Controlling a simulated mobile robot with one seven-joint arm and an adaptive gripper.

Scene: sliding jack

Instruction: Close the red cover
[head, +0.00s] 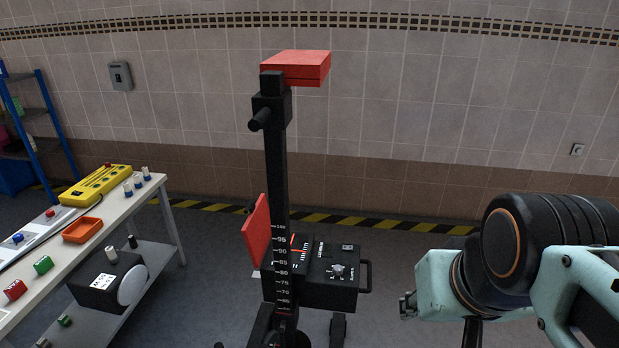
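The red cover (256,236) is a flat red panel beside the left side of a black control box (335,268). It stands raised and tilted, swung away from the box, so the box's top with its gauge and knob is exposed. The black post of the jack (277,180) partly hides where cover and box meet. My arm reaches in from the right, with a clear gap between it and the box.
A white workbench (95,232) with a yellow device (95,184) stands at the left. Floor (385,285) shows between the box and my arm. A tiled wall is behind.

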